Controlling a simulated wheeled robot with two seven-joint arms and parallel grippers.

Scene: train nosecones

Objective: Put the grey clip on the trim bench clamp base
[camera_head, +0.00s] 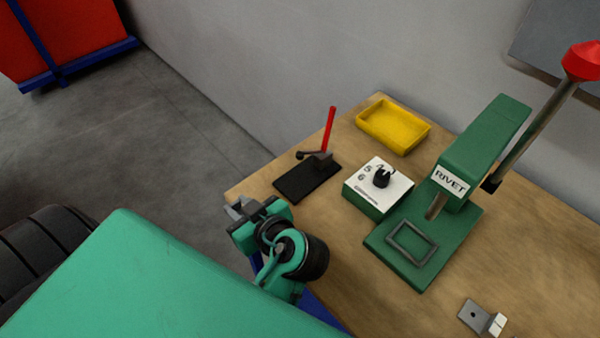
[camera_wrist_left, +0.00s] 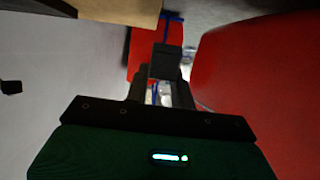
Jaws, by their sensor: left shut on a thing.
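My left gripper (camera_head: 245,210) is at the bench's left edge in the head view, shut on a small grey piece that I take to be the grey clip. In the left wrist view the clip (camera_wrist_left: 165,62) shows as a dark grey block at the fingertips, its shape hard to make out. The clamp base (camera_head: 304,183) is a black plate lying on the bench, with a toggle clamp and upright red handle at its back. The gripper is in front and to the left of the plate, apart from it. My right gripper is not in view.
On the wooden bench (camera_head: 540,260) stand a green-and-white box with a black knob (camera_head: 382,178), a green rivet press (camera_head: 470,160) and a yellow tray (camera_head: 393,126). A grey bracket with a white block (camera_head: 482,318) lies at the front right.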

